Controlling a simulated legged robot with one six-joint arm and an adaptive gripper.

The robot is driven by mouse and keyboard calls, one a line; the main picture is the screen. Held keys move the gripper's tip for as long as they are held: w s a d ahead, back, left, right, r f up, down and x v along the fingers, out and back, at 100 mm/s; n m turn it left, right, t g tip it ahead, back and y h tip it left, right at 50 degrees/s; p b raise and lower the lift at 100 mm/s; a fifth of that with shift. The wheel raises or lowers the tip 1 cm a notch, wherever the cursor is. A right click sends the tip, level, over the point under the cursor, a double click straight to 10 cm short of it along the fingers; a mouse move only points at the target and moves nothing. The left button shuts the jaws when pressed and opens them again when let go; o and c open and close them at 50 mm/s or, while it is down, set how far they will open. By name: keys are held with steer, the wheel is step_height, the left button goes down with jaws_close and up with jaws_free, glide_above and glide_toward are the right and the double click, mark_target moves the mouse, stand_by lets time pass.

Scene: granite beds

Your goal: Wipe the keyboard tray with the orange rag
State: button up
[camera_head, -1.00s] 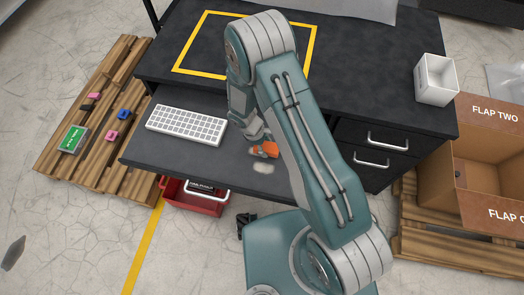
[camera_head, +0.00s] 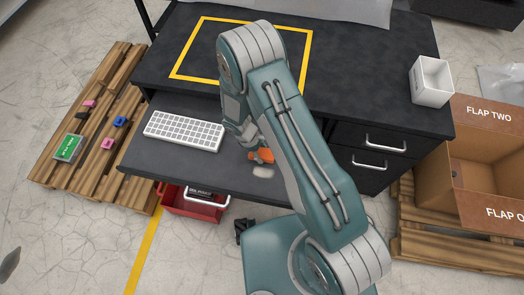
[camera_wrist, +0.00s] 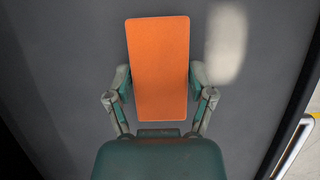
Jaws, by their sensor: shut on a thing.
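The keyboard tray (camera_head: 190,167) is a dark pull-out shelf below the desk top. A white keyboard (camera_head: 184,131) lies on its left part. The orange rag (camera_head: 262,156) is over the tray's right part, and in the wrist view the rag (camera_wrist: 158,70) is a flat orange rectangle between the fingers. My gripper (camera_head: 254,152) is shut on it; the fingers also show in the wrist view (camera_wrist: 159,90). A pale smudge (camera_head: 263,172) lies on the tray just in front of the rag, and it shows right of the rag in the wrist view (camera_wrist: 226,42). I cannot tell whether the rag touches the tray.
The desk top (camera_head: 360,75) has a yellow taped square and a white bin (camera_head: 431,82). Drawers (camera_head: 370,153) stand right of the tray. A red toolbox (camera_head: 192,203) sits below its front edge. A pallet (camera_head: 90,135) is at left, an open cardboard box (camera_head: 480,170) at right.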

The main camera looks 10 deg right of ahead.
steer(key=shift+a+f, duration=0.15)
steer(key=o, duration=1)
steer(key=shift+o, duration=0.2)
steer(key=shift+d, duration=0.3)
steer(key=shift+c, duration=0.4)
steer(key=shift+c, duration=0.5)
steer(key=shift+a, duration=0.2)
steer(key=shift+d, duration=0.15)
